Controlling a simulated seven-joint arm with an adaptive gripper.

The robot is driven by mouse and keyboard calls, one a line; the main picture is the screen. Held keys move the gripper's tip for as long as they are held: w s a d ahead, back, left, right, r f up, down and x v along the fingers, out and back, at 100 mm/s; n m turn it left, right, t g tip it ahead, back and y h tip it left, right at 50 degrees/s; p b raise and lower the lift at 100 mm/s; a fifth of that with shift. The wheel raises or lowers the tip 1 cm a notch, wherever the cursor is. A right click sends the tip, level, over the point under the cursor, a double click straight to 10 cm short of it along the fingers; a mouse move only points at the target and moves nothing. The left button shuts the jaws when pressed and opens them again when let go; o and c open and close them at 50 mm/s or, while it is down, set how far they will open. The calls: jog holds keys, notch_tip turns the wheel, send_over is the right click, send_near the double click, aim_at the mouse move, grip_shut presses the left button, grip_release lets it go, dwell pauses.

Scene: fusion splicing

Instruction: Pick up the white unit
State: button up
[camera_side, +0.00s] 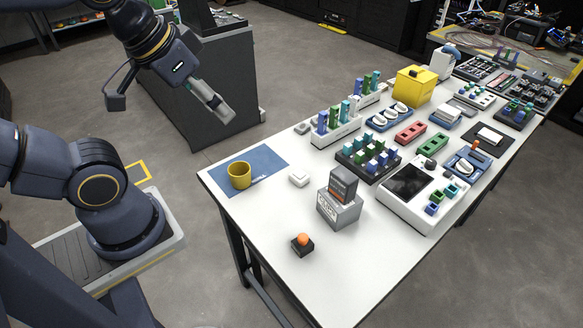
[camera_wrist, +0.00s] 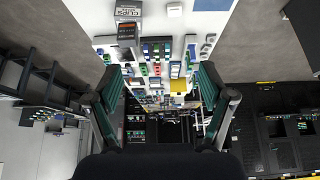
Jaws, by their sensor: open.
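Several white things could be the white unit, and I cannot tell which one is meant. A small white block (camera_side: 299,177) lies on the near part of the table; it also shows at the top of the wrist view (camera_wrist: 174,9). A white device with a dark screen (camera_side: 424,207) stands on the right side of the table. A white box (camera_side: 489,137) lies on a black mat farther back. My gripper (camera_side: 222,113) is in the air left of the table, apart from all of these. In the wrist view its two fingers (camera_wrist: 160,78) are spread wide with nothing held between them.
A yellow cup (camera_side: 239,175) stands on a blue mat (camera_side: 266,161). A grey clips box (camera_side: 339,206) and an orange button (camera_side: 302,241) are near the front. Racks of coloured pieces (camera_side: 369,159) and a yellow box (camera_side: 413,87) crowd the middle and back. The front table surface is mostly clear.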

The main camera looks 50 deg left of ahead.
jog(key=w+r, duration=0.4)
jog(key=n+g, duration=0.1)
jog(key=g, duration=0.5)
send_over(299, 173)
jog(key=f, duration=2.2)
jog(key=w+f, duration=0.1)
jog(key=f, duration=1)
jog(key=shift+a+f, duration=0.3)
jog(key=shift+s+d+f, duration=0.1)
jog(key=shift+s+f, duration=0.05)
jog(key=shift+f, duration=0.9)
jog(key=shift+s+d+f, duration=0.1)
jog(key=shift+f, duration=0.9)
jog(key=shift+s+d+f, duration=0.1)
jog(key=shift+s+f, duration=0.05)
jog(key=shift+f, duration=0.9)
jog(key=shift+c, duration=0.3)
jog(key=c, duration=1.2)
